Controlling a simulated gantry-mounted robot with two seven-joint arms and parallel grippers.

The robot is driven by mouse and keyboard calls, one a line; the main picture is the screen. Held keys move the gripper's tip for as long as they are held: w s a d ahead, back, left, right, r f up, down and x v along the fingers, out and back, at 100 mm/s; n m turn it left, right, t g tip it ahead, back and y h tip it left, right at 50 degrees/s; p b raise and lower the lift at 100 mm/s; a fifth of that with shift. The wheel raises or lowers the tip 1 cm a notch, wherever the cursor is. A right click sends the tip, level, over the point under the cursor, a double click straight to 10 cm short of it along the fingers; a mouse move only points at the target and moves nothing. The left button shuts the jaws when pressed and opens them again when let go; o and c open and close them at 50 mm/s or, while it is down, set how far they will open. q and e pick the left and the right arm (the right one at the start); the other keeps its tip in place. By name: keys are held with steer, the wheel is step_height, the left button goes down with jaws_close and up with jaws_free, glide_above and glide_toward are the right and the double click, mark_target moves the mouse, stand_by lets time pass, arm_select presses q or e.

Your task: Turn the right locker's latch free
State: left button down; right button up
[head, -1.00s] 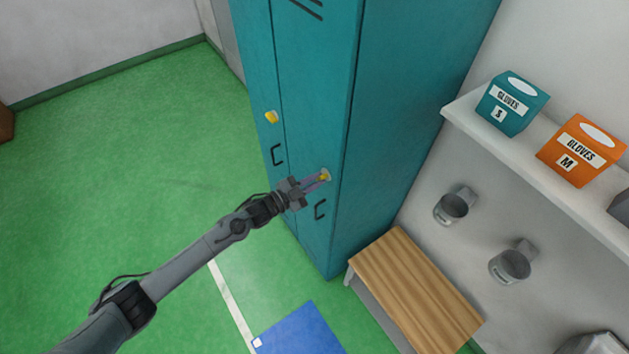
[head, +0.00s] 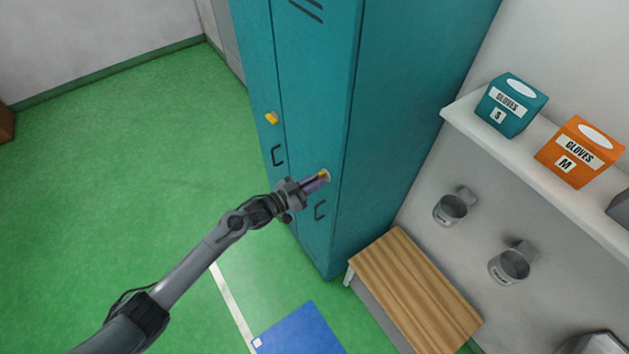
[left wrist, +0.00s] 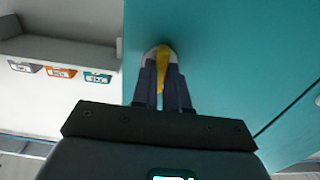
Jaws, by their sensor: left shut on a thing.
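The right locker (head: 318,110) is a teal door with a black handle (head: 320,210). Its yellow latch (head: 324,175) sits on a pale round plate above that handle. My left gripper (head: 318,180) is shut on this latch. In the left wrist view the yellow latch (left wrist: 162,66) stands between the two fingers (left wrist: 161,88), with the pale plate behind it. The fingers hide part of the latch. The left locker's yellow latch (head: 271,118) is apart from the gripper, above its own black handle (head: 277,155). My right gripper is not in view.
A wooden bench (head: 415,290) stands right of the lockers. A shelf (head: 545,155) holds a teal glove box (head: 511,105) and an orange one (head: 580,150), with two grey cups (head: 452,207) below.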

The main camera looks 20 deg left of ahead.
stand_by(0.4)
arm_select(q)
steer(key=c, duration=1.1)
jaws_free()
steer(key=shift+c, duration=0.2)
steer(key=b+v, duration=0.1)
steer(key=v, duration=0.9)
steer(key=shift+s+a, duration=0.2)
steer(key=shift+s, duration=0.15)
